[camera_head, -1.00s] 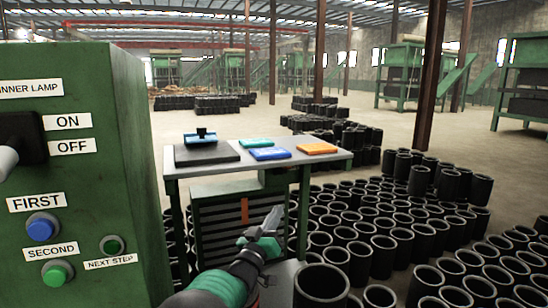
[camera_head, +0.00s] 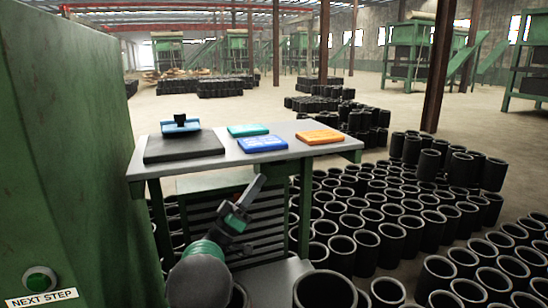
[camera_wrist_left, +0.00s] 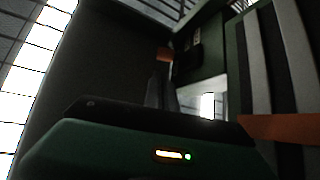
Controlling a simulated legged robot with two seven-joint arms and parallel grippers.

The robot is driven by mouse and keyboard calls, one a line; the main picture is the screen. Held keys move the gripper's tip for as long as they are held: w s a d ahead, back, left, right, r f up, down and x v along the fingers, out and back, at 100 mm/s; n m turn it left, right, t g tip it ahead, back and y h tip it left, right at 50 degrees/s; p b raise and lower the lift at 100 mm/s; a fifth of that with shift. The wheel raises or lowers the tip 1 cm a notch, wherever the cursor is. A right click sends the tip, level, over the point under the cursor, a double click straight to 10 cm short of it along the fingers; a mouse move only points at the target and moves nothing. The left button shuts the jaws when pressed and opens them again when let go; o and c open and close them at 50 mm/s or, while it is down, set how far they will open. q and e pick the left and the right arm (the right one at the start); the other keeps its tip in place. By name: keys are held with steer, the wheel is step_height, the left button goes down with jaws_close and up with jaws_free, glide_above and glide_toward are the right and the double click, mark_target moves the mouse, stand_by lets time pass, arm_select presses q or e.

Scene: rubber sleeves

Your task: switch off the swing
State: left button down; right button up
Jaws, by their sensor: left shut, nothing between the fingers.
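The green control cabinet (camera_head: 75,150) fills the left edge of the head view. Its one button in sight is a green one (camera_head: 40,279) above a "NEXT STEP" label (camera_head: 41,298). No control marked for the swing shows in these frames. My left gripper (camera_head: 256,188) is shut and empty, pointing up in front of the small table (camera_head: 290,151), to the right of the cabinet and apart from the button. The left wrist view is dark and shows mostly my own green wrist housing. My right gripper is not in view.
The table holds a dark plate (camera_head: 190,147) with a blue-handled item (camera_head: 181,126), plus teal (camera_head: 248,130), blue (camera_head: 262,144) and orange (camera_head: 320,136) flat pieces. Many black rubber sleeves (camera_head: 390,244) stand on the floor at right. Open floor lies beyond.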

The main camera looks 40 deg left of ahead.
arm_select(q)
steer(key=x, duration=0.9)
steer(key=shift+a+h+p, duration=0.3)
steer(key=shift+a+p, duration=0.1)
steer(key=shift+p, duration=0.05)
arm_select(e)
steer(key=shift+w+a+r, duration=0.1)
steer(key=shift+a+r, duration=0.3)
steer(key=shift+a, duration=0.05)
arm_select(q)
steer(key=shift+w+a, duration=0.1)
steer(key=shift+w, duration=0.05)
